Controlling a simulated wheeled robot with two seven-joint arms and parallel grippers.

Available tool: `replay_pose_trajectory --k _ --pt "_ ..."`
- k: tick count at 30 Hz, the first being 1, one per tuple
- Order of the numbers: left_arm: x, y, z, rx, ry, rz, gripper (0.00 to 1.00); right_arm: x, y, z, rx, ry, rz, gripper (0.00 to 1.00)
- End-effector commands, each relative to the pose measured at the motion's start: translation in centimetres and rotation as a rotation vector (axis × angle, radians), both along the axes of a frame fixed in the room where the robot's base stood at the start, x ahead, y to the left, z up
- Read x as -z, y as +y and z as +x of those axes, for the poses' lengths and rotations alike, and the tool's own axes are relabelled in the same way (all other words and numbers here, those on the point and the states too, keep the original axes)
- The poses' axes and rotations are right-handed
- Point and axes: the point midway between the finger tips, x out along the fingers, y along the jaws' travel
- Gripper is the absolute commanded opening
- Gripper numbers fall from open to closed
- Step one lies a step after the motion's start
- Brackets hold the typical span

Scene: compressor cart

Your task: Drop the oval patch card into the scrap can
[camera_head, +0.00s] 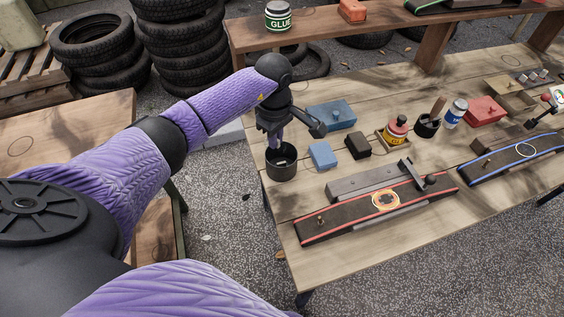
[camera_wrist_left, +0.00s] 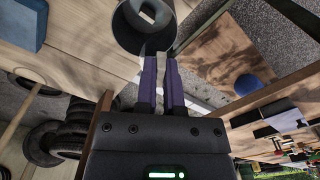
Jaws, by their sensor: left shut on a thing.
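The scrap can (camera_head: 281,173) is a dark round can at the near left corner of the workbench. My left gripper (camera_head: 274,143) points down just above its mouth. In the left wrist view the can (camera_wrist_left: 128,38) lies just beyond the fingertips of the gripper (camera_wrist_left: 163,57). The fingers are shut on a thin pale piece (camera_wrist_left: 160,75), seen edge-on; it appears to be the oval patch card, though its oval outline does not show. A pale piece with a dark opening (camera_wrist_left: 151,12) shows inside the can. My right gripper is not in view.
A blue block (camera_head: 322,155), a dark block (camera_head: 358,145) and a blue box (camera_head: 331,115) stand right of the can. A red-edged belt (camera_head: 345,219) lies along the bench front. Stacked tyres (camera_head: 183,50) stand behind, and a glue jar (camera_head: 278,16) sits on the raised shelf.

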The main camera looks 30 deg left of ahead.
Motion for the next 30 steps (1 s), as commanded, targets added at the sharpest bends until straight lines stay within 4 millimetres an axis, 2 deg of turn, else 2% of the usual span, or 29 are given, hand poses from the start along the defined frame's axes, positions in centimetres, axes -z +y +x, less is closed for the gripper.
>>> replay_pose_trajectory --k 1,6,10,17,18,24,30 --pt "1.6 0.0 0.0 0.001 0.003 0.0 0.0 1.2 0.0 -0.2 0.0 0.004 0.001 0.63" --pt "3.8 -0.1 0.0 0.004 0.003 0.0 0.0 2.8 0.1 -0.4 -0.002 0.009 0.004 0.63" --pt "4.4 -0.1 0.0 0.005 0.001 0.0 0.0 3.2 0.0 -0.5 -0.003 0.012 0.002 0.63" --pt "4.3 -0.1 0.0 0.005 0.0 0.0 0.0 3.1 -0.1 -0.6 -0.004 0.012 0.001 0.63" --pt "4.3 -0.1 0.0 0.006 0.0 0.0 0.12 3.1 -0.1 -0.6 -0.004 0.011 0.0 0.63" --pt "4.3 -0.1 0.0 0.006 0.0 0.0 0.51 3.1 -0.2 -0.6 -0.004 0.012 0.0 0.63" --pt "4.3 -0.1 0.0 0.006 0.0 0.0 0.51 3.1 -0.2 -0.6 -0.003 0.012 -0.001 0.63"
